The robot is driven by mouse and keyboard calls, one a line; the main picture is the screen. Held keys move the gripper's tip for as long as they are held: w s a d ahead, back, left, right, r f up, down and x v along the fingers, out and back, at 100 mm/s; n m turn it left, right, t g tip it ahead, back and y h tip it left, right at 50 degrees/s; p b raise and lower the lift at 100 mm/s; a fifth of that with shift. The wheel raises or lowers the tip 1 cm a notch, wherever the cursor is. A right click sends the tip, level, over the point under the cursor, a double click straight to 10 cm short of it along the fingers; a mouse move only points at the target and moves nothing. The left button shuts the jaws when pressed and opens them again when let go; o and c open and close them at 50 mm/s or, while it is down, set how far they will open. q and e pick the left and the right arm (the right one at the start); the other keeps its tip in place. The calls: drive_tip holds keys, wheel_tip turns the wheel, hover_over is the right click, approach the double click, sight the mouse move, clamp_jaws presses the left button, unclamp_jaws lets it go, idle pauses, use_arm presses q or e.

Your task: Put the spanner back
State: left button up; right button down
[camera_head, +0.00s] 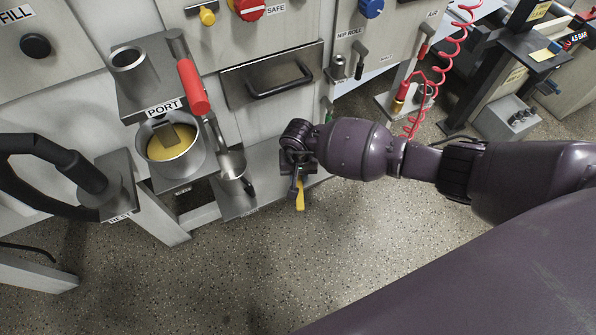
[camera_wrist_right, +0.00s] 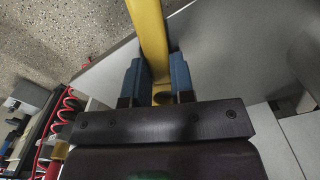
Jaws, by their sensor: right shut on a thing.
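The spanner shows as a yellow bar (camera_head: 300,196) hanging below my right gripper (camera_head: 297,172) in the head view. In the right wrist view the yellow spanner (camera_wrist_right: 149,32) lies between the blue finger pads of my right gripper (camera_wrist_right: 158,84), which is shut on it. Its far end runs out of the wrist picture. The gripper is just in front of the grey machine panel, to the right of a low shelf. My left gripper is not in view.
A cup of yellow liquid (camera_head: 171,147) sits under the PORT label, with a red-handled lever (camera_head: 193,87) beside it. A drawer handle (camera_head: 281,80) is on the panel above. A red coiled line (camera_head: 441,70) hangs at the right. Open floor (camera_head: 230,275) lies in front.

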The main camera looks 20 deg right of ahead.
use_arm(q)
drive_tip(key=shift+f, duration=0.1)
use_arm(e)
drive_tip(key=c, duration=0.9)
unclamp_jaws()
drive_tip(key=r, duration=0.1)
drive_tip(key=r+p, duration=0.1)
drive_tip(key=r, duration=0.2)
drive_tip(key=shift+w+r, duration=0.2)
drive_tip(key=shift+w, duration=0.05)
use_arm(q)
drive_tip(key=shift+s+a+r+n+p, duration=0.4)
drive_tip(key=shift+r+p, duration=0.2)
drive_tip(key=shift+p, duration=0.5)
use_arm(e)
wheel_tip(320, 180, up, 6)
drive_tip(key=shift+s+r, duration=0.2)
drive_tip(key=shift+s, duration=0.05)
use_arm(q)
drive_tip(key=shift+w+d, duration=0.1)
